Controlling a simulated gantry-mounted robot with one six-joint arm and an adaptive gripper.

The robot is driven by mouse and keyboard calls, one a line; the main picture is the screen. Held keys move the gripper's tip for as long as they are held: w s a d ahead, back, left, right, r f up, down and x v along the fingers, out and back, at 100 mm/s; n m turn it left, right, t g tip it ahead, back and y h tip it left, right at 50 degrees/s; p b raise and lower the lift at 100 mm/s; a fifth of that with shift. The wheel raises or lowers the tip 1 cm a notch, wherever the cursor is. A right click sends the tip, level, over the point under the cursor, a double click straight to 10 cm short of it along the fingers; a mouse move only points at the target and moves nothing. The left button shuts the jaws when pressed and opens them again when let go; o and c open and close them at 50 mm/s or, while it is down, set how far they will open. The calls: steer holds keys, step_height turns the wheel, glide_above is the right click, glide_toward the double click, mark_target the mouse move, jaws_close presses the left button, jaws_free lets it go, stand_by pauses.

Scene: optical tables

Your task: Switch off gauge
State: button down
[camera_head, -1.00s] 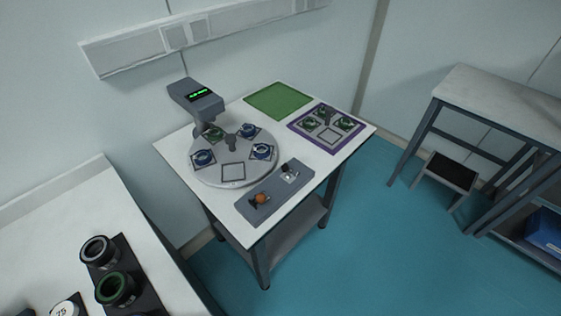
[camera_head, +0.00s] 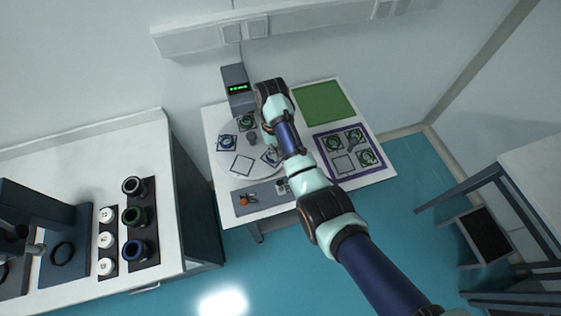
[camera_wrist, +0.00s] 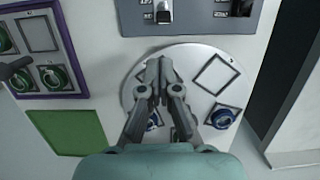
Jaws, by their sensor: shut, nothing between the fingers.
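The gauge (camera_head: 237,88) is a dark grey upright unit with a lit green display, at the back left of the white table. A round grey turntable (camera_head: 228,165) in front of it carries several ringed parts; it also shows in the wrist view (camera_wrist: 134,92). In the wrist view the switch (camera_wrist: 163,14) and dark knob end (camera_wrist: 240,8) are at the top. My gripper (camera_wrist: 159,68) is shut and empty above the turntable, apart from the panel.
A green mat (camera_head: 324,103) and a purple-edged tray (camera_head: 317,138) with ringed parts lie on the table's right side. A white counter (camera_head: 80,165) with several lenses stands at left. My arm covers part of the turntable in the head view.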

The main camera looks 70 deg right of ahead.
mark_target(280, 182)
steer(key=f, duration=0.3)
steer(key=a+f, duration=0.1)
steer(key=f, duration=0.2)
steer(key=s+a+f+b, duration=0.1)
steer(key=f, duration=0.3)
stand_by(0.4)
